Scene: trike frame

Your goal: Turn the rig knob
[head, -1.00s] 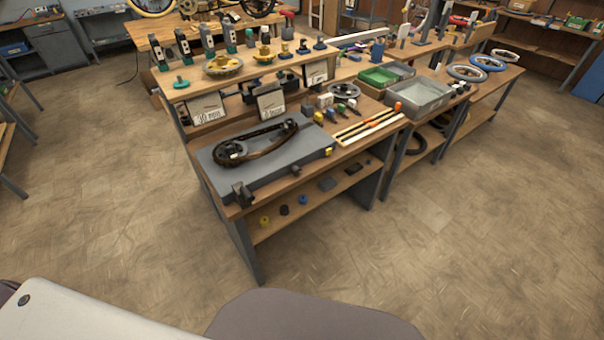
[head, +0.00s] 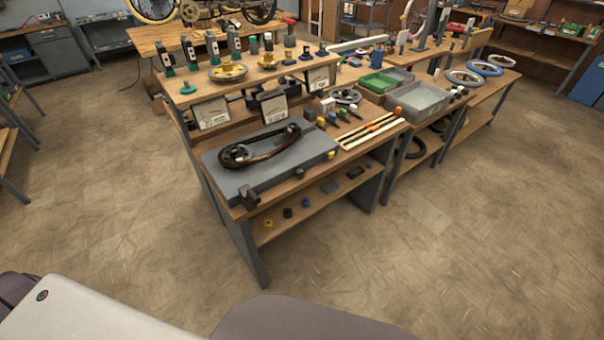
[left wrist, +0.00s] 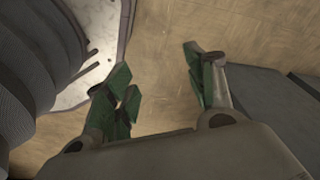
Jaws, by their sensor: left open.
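The rig on the near bench is a grey slab (head: 222,182) with a dark chain loop (head: 262,150) lying over it in the head view. A small yellow part (head: 331,154) sits at the slab's right end, and a dark block (head: 248,197) stands at its front left corner. I cannot tell which part is the knob. My left gripper (left wrist: 163,85) shows only in the left wrist view, its green-tipped fingers apart, with bare floor between them and nothing held. It is away from the rig. My right gripper is in neither view.
The wooden bench (head: 243,212) has a lower shelf (head: 330,197) with several small parts. Gauge signs (head: 275,106) stand behind the rig. Grey trays (head: 420,98) and wheels lie to the right. Open floor (head: 450,240) lies between me and the bench.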

